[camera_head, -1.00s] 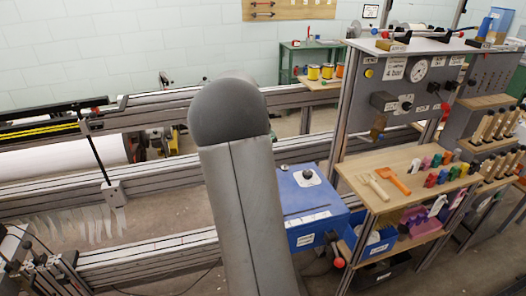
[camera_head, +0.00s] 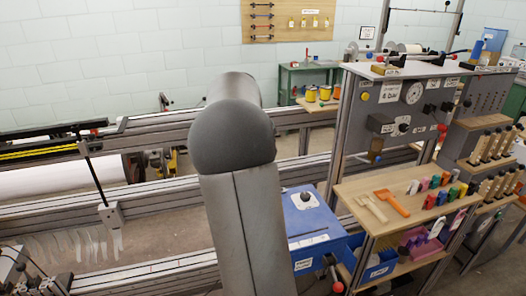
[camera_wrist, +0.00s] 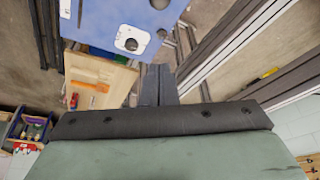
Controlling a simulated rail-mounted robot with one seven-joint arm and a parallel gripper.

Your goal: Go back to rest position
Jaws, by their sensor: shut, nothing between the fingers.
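In the wrist view my gripper (camera_wrist: 158,84) shows its dark fingers together, with nothing between them. It hangs in free air and appears to touch nothing. In the head view my grey arm rises through the middle of the picture and bends away at a round joint. The gripper itself is hidden in that view.
A blue box (camera_head: 306,232) stands just right of my arm and shows in the wrist view (camera_wrist: 108,15). The wooden shelf (camera_head: 352,190) carries colored tools and handles. The control panel (camera_head: 388,112) stands above it. Frame rails (camera_head: 165,195) cross behind my arm.

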